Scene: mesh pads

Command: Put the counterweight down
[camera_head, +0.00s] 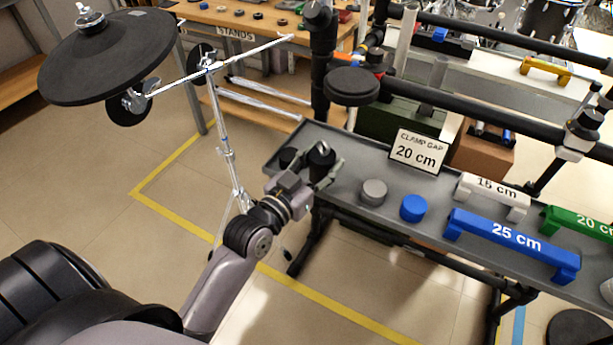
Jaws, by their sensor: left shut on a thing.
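My left gripper (318,172) is at the left end of the grey tray (345,160), shut on a dark, rounded weight with a knob on top (321,155), which looks like the counterweight. The fingers hide its lower part, so I cannot tell whether it touches the tray. Beside it to the left is another small black piece (290,157). A grey cylinder (373,192) and a blue cylinder (412,207) stand on the tray to the right. My right gripper is not in view.
A "CLAMP GAP 20 cm" sign (418,151) stands at the tray's back edge. White (493,196), blue (512,243) and green (580,222) gauge bars fill the right side. A round black pad (351,86) overhangs behind. A cymbal stand (225,150) rises at left.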

